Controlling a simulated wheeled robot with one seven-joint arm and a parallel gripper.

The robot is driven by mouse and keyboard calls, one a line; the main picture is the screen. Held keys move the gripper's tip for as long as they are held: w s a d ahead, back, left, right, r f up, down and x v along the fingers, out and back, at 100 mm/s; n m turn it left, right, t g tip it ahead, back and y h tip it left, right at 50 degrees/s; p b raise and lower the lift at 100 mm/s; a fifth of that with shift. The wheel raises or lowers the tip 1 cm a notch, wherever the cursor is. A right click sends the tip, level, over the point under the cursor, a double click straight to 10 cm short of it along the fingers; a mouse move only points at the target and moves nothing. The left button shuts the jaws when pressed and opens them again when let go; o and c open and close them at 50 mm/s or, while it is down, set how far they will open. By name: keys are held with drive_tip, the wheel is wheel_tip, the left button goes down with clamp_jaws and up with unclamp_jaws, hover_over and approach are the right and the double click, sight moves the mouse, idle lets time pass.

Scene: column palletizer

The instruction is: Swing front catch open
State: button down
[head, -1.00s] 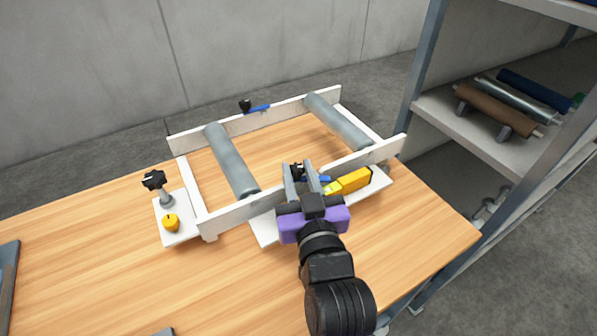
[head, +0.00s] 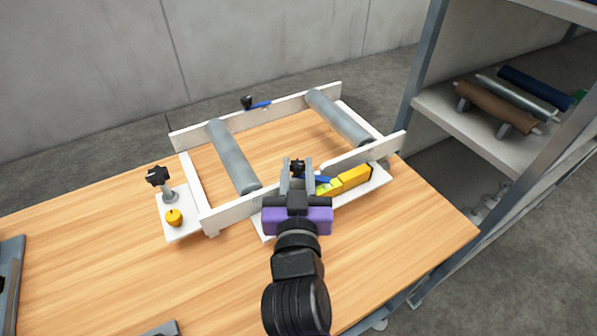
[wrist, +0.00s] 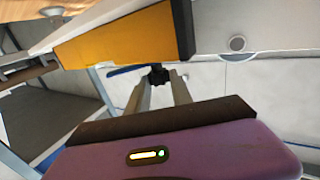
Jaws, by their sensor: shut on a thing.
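The front catch is a blue lever with a black knob (head: 297,168) on the near rail of the white frame (head: 231,212). My gripper (head: 296,172) reaches over that rail, with its two grey fingers on either side of the black knob, shut on it. The blue lever (head: 318,179) points right from the knob, along the rail. In the wrist view the knob (wrist: 158,77) sits between the fingertips, and the blue lever (wrist: 126,69) extends to the left. The fingers partly hide the knob in the head view.
A yellow block (head: 354,177) lies on a white plate just right of my gripper. Two grey rollers span the frame. A matching back catch (head: 257,104) is on the far rail. A black knob post (head: 159,178) stands at left. A shelf (head: 465,120) holds rollers at right.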

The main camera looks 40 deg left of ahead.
drive_tip(key=shift+s+a+f+m+t+h+b, duration=0.15)
drive_tip(key=shift+m+t+h+b, duration=0.15)
drive_tip(key=shift+b, duration=0.4)
drive_tip(key=shift+w+f+m+t+h+b, duration=0.15)
drive_tip(key=shift+m+h+b, duration=0.2)
drive_tip(key=shift+b, duration=0.4)
drive_tip(key=shift+s+a+f+m+t+h+b, duration=0.15)
drive_tip(key=shift+m+t+h+b, duration=0.15)
drive_tip(key=shift+b, duration=0.4)
drive_tip(key=shift+d+r, duration=0.1)
drive_tip(key=shift+r+m+h+b, duration=0.2)
drive_tip(key=shift+m+h+b, duration=0.05)
drive_tip(key=shift+h+b, duration=0.2)
drive_tip(key=c, duration=1.1)
unclamp_jaws()
drive_tip(key=shift+d+r, duration=0.1)
drive_tip(key=shift+c, duration=0.2)
drive_tip(key=shift+s, duration=0.1)
drive_tip(key=v, duration=0.7)
drive_tip(key=shift+s+d+b, duration=0.15)
drive_tip(key=shift+b, duration=0.2)
drive_tip(key=shift+s, duration=0.1)
